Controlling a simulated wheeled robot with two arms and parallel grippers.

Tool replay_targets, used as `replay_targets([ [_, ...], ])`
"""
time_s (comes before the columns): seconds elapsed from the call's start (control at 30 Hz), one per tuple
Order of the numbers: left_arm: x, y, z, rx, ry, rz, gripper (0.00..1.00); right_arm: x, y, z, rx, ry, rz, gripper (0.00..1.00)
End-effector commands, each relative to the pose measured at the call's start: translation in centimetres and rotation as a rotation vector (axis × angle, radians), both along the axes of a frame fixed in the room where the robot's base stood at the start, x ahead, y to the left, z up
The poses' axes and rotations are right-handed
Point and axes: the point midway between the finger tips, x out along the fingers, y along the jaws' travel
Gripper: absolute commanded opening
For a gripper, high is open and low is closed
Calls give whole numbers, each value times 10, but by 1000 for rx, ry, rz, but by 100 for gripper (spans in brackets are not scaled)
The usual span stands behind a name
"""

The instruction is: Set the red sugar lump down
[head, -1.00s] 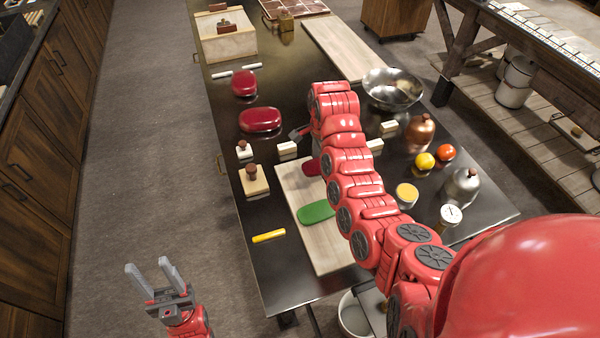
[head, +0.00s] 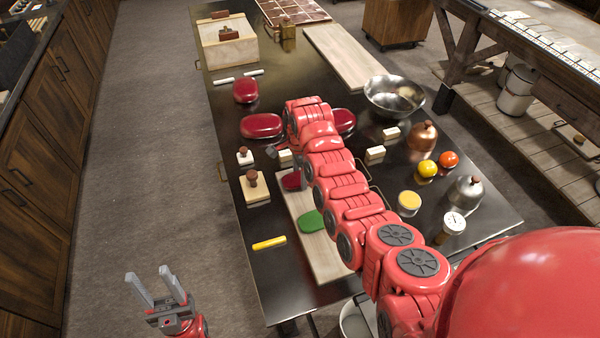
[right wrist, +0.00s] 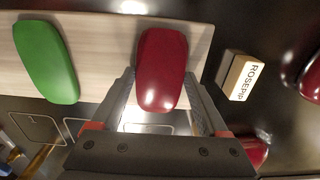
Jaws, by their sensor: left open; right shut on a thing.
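The red sugar lump (right wrist: 162,70) is between the fingers of my right gripper (right wrist: 160,84) in the right wrist view, over the edge of the pale wooden board (right wrist: 105,45). In the head view, the lump (head: 291,180) shows at the board's (head: 325,258) far end, partly behind my right arm. I cannot tell whether it touches the board. A green lump (head: 311,221) lies on the board, apart from it; it also shows in the right wrist view (right wrist: 46,60). My left gripper (head: 148,284) is open and empty, off the table's left side.
Dark red lumps (head: 261,125) lie farther back. A stamp on a wooden block (head: 254,187) and a yellow stick (head: 269,242) are left of the board. A metal bowl (head: 393,96) and jars are on the right.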

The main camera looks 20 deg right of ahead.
Motion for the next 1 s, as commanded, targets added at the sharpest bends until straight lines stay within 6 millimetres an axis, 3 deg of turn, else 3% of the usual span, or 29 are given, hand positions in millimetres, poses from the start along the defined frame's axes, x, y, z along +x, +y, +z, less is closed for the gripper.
replay_targets([
  [0.07, 0, 0, -4, 0, 0, 0, 50, 0, 0, -4, 0, 0, 0, 7],
  [0.1, 0, 0, -4, 0, 0, 0, 50, 0, 0, -4, 0, 0, 0, 79],
  [0.2, 0, 0, -3, 0, 0, 0, 50, 0, 0, -3, 0, 1, 0, 97],
  [0.53, 0, 0, 3, 0, 0, 0, 50, 0, 0, 2, 0, 1, 0, 100],
  [0.67, 0, 0, -10, 0, 0, 0, 50, 1, 0, 12, 0, 0, 0, 100],
  [0.77, 0, 0, -16, 0, 0, 0, 50, 1, 0, 34, 0, -4, -1, 100],
  [0.83, 0, 0, -4, 0, 0, 0, 50, 1, -2, 58, 1, -2, -2, 100],
  [1.0, 0, 0, 10, 0, 0, 0, 50, 0, -1, 91, 2, 1, -2, 100],
])
